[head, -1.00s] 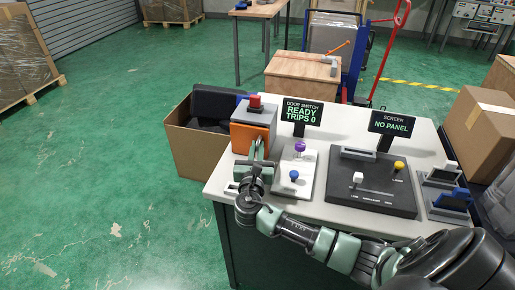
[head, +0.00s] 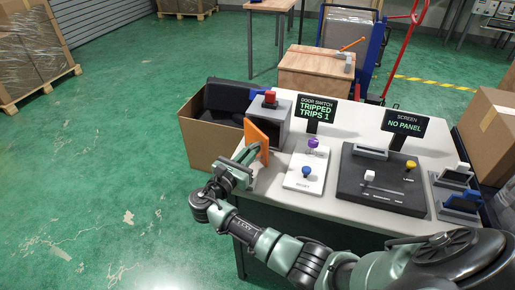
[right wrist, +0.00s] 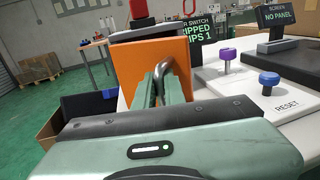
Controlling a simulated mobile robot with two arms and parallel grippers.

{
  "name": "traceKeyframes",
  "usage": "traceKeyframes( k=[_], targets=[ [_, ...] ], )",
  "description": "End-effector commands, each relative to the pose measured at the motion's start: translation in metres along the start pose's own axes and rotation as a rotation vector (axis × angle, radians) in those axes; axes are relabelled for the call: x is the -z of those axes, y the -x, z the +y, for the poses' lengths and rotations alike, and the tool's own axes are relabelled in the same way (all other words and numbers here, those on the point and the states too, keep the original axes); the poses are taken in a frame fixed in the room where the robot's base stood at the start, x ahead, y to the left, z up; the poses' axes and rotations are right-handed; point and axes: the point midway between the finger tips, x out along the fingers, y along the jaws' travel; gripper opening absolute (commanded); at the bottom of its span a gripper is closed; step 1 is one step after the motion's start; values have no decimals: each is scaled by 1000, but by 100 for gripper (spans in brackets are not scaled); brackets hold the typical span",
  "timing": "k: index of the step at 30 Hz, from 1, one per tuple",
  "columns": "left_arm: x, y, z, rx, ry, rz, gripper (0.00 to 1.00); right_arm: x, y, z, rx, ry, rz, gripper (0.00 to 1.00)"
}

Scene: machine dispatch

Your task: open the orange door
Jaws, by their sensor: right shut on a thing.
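The orange door (head: 257,141) stands swung out from the front of the small grey box (head: 281,119) at the table's left end. In the right wrist view the door (right wrist: 139,68) fills the upper middle, with a dark bent handle (right wrist: 181,66) on it. My right gripper (head: 248,155) is shut on this handle, its green fingers (right wrist: 160,84) on either side of it. The box's inside is hidden from the head view. The door switch sign (head: 316,107) reads "TRIPPED TRIPS 1". My left gripper is not in view.
A red button (head: 270,97) tops the grey box. A white panel with purple and blue knobs (head: 305,172) and a black slider panel (head: 385,185) lie to the right. An open cardboard box (head: 203,143) stands left of the table.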

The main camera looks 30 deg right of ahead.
Motion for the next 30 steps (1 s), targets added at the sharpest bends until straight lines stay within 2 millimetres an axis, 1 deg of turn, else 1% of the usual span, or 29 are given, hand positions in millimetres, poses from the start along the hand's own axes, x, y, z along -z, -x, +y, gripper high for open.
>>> traceKeyframes(
  k=[1, 7, 23, 24, 25, 26, 30],
  targets=[
    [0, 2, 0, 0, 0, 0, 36, -2, 3, 5, -6, 0, -1, 0],
    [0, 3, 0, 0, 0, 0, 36, -2, 7, 10, -7, -1, -2, 0],
    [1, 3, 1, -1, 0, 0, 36, -3, 8, 13, -9, -3, -4, 0],
    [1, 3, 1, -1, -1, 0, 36, -4, 8, 13, -9, -3, -5, 22],
    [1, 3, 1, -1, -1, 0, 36, -3, 8, 13, -9, -3, -4, 30],
    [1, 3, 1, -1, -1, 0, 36, -3, 8, 13, -8, -3, -5, 33],
    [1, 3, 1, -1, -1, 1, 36, -3, 8, 12, -6, -3, -4, 33]
  ],
)
